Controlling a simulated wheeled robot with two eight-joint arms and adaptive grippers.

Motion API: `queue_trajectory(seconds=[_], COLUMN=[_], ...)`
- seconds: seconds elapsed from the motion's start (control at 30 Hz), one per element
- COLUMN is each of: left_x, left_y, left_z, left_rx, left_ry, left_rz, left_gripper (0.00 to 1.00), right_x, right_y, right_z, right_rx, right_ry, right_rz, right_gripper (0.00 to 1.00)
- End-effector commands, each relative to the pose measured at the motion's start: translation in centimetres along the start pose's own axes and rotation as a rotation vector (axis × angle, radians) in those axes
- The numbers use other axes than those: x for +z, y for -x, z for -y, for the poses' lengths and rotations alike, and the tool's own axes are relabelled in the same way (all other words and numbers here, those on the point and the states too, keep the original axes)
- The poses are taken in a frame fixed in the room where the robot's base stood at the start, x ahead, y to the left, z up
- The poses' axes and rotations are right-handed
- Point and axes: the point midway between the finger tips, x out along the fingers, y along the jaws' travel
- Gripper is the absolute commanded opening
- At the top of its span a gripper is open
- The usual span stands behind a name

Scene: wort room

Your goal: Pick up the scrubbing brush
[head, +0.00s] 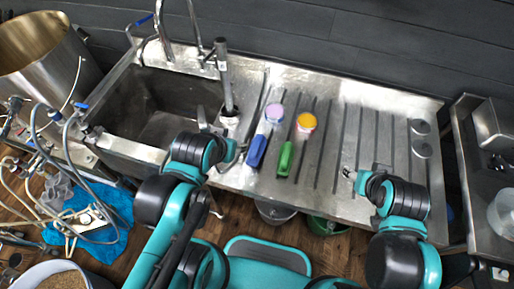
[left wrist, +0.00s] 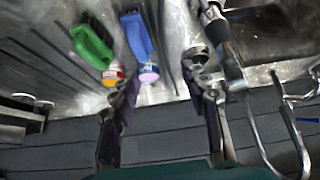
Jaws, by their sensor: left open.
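Two handled tools lie on the ribbed steel drainboard, a blue one (head: 257,151) and a green one (head: 286,158). I cannot tell for sure which is the scrubbing brush, as no bristles show clearly. Both show in the left wrist view, the blue one (left wrist: 137,36) and the green one (left wrist: 91,45). My left gripper (head: 215,122) is open and empty, left of the blue tool near the sink's right edge. Its spread fingers (left wrist: 160,78) show in the left wrist view. My right gripper (head: 348,173) is over the drainboard's right part, too small to read.
A pink-topped container (head: 274,112) and an orange-topped container (head: 307,121) stand at the far ends of the tools. The sink basin (head: 160,105) and the tall faucet (head: 224,70) are to the left. The drainboard's right half (head: 375,135) is mostly clear.

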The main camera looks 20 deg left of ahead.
Motion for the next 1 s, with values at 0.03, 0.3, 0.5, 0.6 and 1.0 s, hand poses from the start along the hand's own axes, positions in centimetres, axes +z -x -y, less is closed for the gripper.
queue_trajectory(seconds=[0.03, 0.3, 0.5, 0.6, 1.0], left_x=[-0.2, -3.0, -4.5, -4.7, -3.5], left_y=[0.0, -1.4, -4.5, -6.3, -10.6], left_z=[-0.1, -1.5, -3.2, -4.0, -5.5], left_rx=[0.001, 0.018, 0.024, 0.021, 0.01], left_ry=[0.0, -0.008, -0.018, -0.023, -0.034], left_rz=[0.007, 0.184, 0.376, 0.464, 0.62], left_gripper=[0.47, 0.47, 0.47, 0.47, 0.47], right_x=[-0.1, -1.1, -1.9, -2.3, -2.6], right_y=[0.1, 1.5, 2.7, 3.2, 3.7], right_z=[0.0, 0.0, 0.0, 0.0, 0.0], right_rx=[0.0, 0.0, 0.0, 0.0, 0.0], right_ry=[0.0, 0.0, 0.0, 0.0, 0.0], right_rz=[0.0, 0.0, 0.0, 0.0, 0.0], right_gripper=[0.5, 0.5, 0.5, 0.5, 0.5])
